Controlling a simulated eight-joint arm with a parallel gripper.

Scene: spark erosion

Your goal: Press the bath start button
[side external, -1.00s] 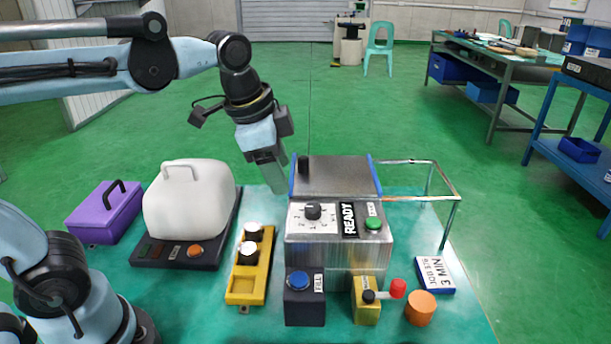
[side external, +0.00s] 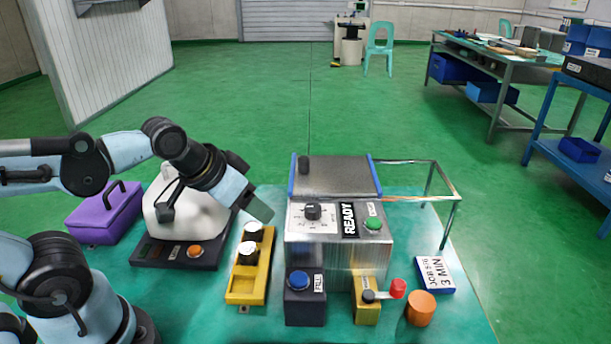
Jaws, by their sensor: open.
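The steel bath (side external: 345,254) stands in the middle of the table with its lid closed. On its sloped front panel are a black dial (side external: 313,212), a READY sign (side external: 348,220) and a green button (side external: 373,223) with a small label that I cannot read clearly. My gripper (side external: 262,211) is open, tilted down to the right, left of the bath and above the yellow holder. It appears apart from the green button. The gap between its fingers is hard to see from this side.
A blue button box (side external: 304,306) labelled FILL and a yellow valve block (side external: 367,312) with a red-knobbed lever stand before the bath. An orange cylinder (side external: 420,309) and a job card (side external: 435,273) are at right.

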